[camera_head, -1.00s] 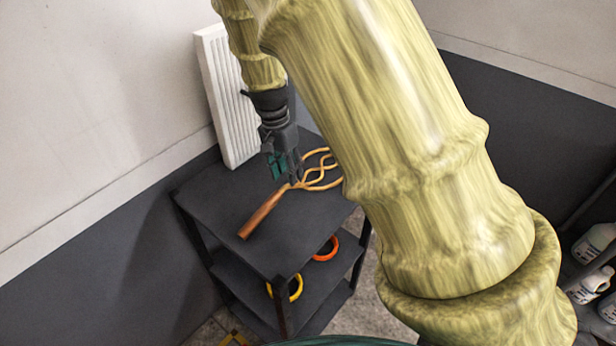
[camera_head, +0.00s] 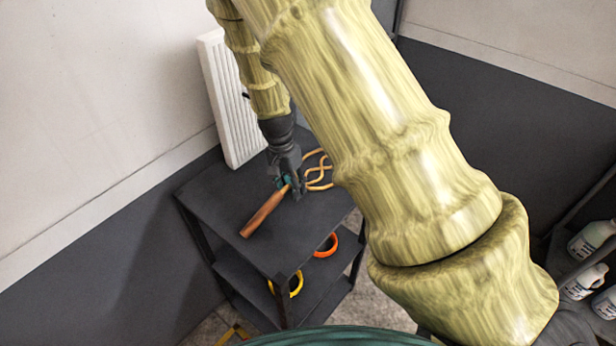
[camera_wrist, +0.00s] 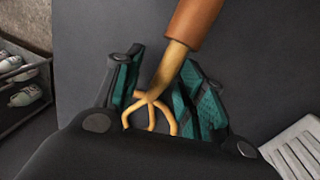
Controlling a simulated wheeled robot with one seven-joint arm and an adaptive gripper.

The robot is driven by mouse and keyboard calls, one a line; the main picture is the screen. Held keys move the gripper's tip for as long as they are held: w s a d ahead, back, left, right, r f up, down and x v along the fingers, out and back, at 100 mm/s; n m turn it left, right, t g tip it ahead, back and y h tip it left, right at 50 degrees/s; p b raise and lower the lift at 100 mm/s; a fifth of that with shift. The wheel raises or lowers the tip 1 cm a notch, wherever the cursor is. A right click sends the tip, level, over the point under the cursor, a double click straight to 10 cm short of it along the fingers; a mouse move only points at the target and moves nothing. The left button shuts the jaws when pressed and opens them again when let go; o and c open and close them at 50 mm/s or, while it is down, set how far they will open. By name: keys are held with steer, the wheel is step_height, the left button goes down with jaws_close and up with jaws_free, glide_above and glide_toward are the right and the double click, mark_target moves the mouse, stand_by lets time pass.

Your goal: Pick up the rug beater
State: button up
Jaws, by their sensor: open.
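The rug beater (camera_head: 264,213) lies on the black top shelf of a small stand (camera_head: 219,206). Its brown wooden handle points toward the front left and its looped tan head points back right. My gripper (camera_head: 290,187) is low over the beater, where the handle meets the loops. In the wrist view my gripper (camera_wrist: 166,92) is open, with a green-padded finger on each side of the beater's tan neck (camera_wrist: 171,68). The brown handle (camera_wrist: 195,20) extends past the fingers. Part of the loops is hidden behind my gripper. Contact between fingers and beater is not clear.
An orange ring (camera_head: 327,246) and a yellow ring (camera_head: 295,285) sit on the lower shelf. White bottles (camera_head: 592,240) stand on a shelf at the right. The top shelf is otherwise clear.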

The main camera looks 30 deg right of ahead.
jaws_close()
steer(key=shift+r, duration=0.15)
steer(key=shift+r+p, duration=0.55)
steer(key=shift+r, duration=0.05)
step_height(320, 180, up, 3)
steer(key=shift+a+f+p, duration=0.1)
steer(key=shift+a+p, duration=0.05)
steer(key=shift+p, duration=1.1)
steer(key=s+a+p, duration=0.1)
steer(key=s+a, duration=0.2)
steer(key=a, duration=0.1)
steer(key=s+a+p, duration=0.1)
steer(key=s+a, duration=0.2)
steer(key=s+a+r+p, duration=0.1)
steer(key=s+a, duration=0.2)
steer(key=a, duration=0.1)
steer(key=shift+s+a, duration=0.15)
steer(key=shift+a, duration=0.2)
steer(key=shift+s+a+f, duration=0.1)
steer(key=shift+s+a, duration=0.15)
steer(key=shift+a, duration=0.1)
